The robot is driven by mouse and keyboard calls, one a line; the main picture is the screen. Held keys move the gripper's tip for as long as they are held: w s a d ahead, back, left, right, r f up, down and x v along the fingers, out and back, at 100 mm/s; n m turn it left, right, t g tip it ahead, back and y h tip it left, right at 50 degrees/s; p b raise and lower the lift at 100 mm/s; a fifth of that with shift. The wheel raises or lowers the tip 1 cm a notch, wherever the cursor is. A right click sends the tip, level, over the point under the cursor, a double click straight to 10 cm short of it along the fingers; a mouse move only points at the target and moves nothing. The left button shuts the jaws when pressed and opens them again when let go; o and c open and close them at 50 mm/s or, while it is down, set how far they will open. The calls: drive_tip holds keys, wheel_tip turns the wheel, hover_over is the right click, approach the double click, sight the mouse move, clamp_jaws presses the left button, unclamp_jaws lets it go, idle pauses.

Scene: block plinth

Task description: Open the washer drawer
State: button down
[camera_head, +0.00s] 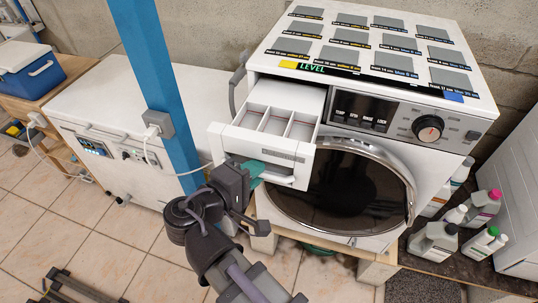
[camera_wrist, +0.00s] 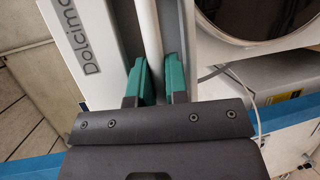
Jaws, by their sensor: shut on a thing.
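The white washer (camera_head: 382,115) stands at centre right with its round dark door (camera_head: 350,190) shut. Its drawer (camera_head: 272,130) is pulled out at the upper left of the washer front, and its white divided compartments show from above. My gripper (camera_head: 264,176) is at the drawer front, with its green fingers at the handle (camera_head: 282,178). In the wrist view the two green fingers (camera_wrist: 158,82) are on either side of the white handle bar (camera_wrist: 148,35), shut on it. The fingertips are partly hidden behind the drawer front in the head view.
A blue post (camera_head: 155,80) stands left of the drawer, close to my arm. A white chest (camera_head: 120,105) is behind it.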

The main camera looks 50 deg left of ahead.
drive_tip(key=shift+s+d, duration=0.2)
drive_tip(key=shift+s, duration=0.1)
drive_tip(key=c, duration=1.4)
unclamp_jaws()
drive_tip(key=shift+s, duration=0.1)
drive_tip(key=p+v, duration=0.2)
drive_tip(key=v, duration=0.8)
drive_tip(key=shift+s+r, duration=0.1)
drive_tip(key=shift+s, duration=0.2)
